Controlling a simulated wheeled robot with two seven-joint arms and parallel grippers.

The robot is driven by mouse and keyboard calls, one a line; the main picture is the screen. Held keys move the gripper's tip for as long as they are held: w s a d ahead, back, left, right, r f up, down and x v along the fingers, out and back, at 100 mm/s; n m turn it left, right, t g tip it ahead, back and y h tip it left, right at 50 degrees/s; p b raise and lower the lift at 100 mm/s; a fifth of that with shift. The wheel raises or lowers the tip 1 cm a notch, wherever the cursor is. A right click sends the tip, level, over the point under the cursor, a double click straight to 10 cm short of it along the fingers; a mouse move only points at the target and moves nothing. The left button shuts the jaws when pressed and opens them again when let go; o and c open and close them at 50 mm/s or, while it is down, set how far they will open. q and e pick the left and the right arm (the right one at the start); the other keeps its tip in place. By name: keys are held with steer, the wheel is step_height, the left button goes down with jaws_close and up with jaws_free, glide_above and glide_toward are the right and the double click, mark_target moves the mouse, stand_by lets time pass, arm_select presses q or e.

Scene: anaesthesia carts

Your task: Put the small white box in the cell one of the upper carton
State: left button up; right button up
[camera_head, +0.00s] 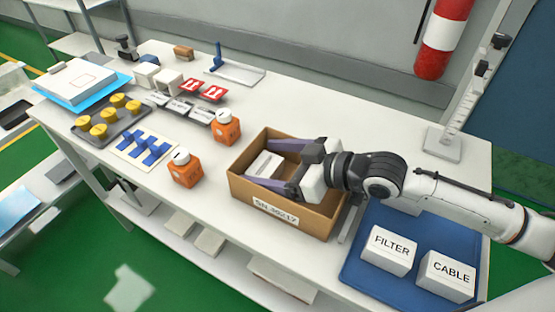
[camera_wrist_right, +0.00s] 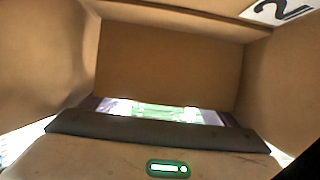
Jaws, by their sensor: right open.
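The right wrist view shows brown cardboard walls (camera_wrist_right: 170,65) close up, with part of a white label at the top right; the white box is not clear there. My left gripper is not in view.
A blue tray (camera_head: 357,275) with white boxes marked FILTER (camera_head: 389,250) and CABLE (camera_head: 446,275) is right of the carton. Orange bottles (camera_head: 185,170) (camera_head: 226,128) stand to its left. A grey tray (camera_head: 90,136) holds several yellow pieces. A red-and-white cylinder (camera_head: 440,40) hangs behind.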

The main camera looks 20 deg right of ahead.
steer(key=v, duration=1.2)
steer(key=shift+r, duration=0.45)
